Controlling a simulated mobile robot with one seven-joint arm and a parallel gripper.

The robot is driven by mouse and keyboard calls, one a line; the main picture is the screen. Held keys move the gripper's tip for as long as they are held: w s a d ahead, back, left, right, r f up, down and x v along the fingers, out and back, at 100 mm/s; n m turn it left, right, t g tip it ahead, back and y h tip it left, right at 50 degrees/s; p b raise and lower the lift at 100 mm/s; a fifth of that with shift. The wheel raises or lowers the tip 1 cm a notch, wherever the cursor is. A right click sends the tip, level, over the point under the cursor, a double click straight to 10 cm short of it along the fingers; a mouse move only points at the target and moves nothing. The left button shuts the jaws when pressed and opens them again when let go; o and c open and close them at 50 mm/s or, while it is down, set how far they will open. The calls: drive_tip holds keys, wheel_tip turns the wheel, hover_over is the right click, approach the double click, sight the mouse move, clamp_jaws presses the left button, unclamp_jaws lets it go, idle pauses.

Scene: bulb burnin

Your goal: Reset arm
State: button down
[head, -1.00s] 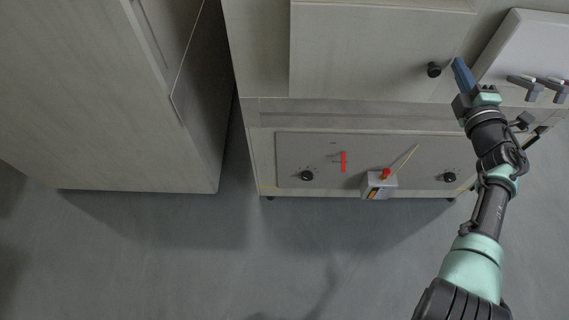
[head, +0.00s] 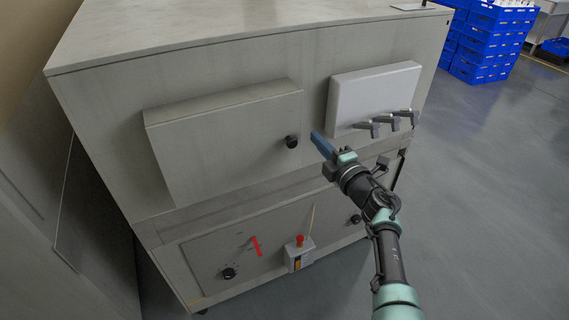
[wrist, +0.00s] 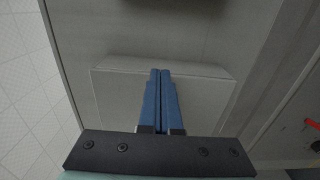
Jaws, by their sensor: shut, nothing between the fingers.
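My gripper (head: 318,143) has blue fingers and is at the right of the middle in the head view, in front of the grey cabinet (head: 110,100). It is just right of the black knob (head: 292,141) on a raised door panel (head: 225,140); I cannot tell the gap. In the wrist view the two blue fingers (wrist: 160,88) lie side by side, shut, with nothing between them. A pale raised panel (wrist: 205,95) is behind them there.
A white box (head: 375,92) with several grey levers (head: 394,121) is right of my gripper. Below are a red handle (head: 256,246), a dial (head: 229,273) and a small box with a red button (head: 299,258). Blue crates (head: 490,40) stand far right. Floor (head: 480,180) at right is clear.

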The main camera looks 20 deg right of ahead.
drive_tip(key=s+d, duration=0.7)
drive_tip(key=d, duration=0.1)
drive_tip(key=w+a+r+m+t+h, duration=0.1)
drive_tip(key=w+a+r+m+t, duration=0.1)
drive_tip(key=a+r, duration=0.5)
drive_tip(key=w+a+r+m+t, duration=0.1)
drive_tip(key=a+r+m+t, duration=0.15)
drive_tip(key=r, duration=0.85)
drive_tip(key=w+a+r+m+t+h, duration=0.1)
drive_tip(key=w+a+r+m+t, duration=0.15)
drive_tip(key=a+r, duration=0.55)
drive_tip(key=s+a+r+m+t+h, duration=0.1)
drive_tip(key=s+a+r+m+h, duration=0.1)
drive_tip(key=s+a+r+m, duration=0.4)
drive_tip(key=s+a+r+m+t+h, duration=0.15)
drive_tip(key=s+r, duration=0.25)
drive_tip(key=r, duration=0.5)
drive_tip(key=s+a+r+m+y, duration=0.25)
drive_tip(key=s+a, duration=0.25)
drive_tip(key=s, duration=0.4)
drive_tip(key=s+a+r+m+y, duration=0.25)
drive_tip(key=s+a, duration=0.35)
drive_tip(key=s, duration=0.3)
wheel_tip(320, 180, up, 14)
drive_tip(key=w+h+p, duration=0.1)
drive_tip(key=p, duration=1.2)
drive_tip(key=shift+d, duration=0.25)
drive_tip(key=shift+r, duration=0.1)
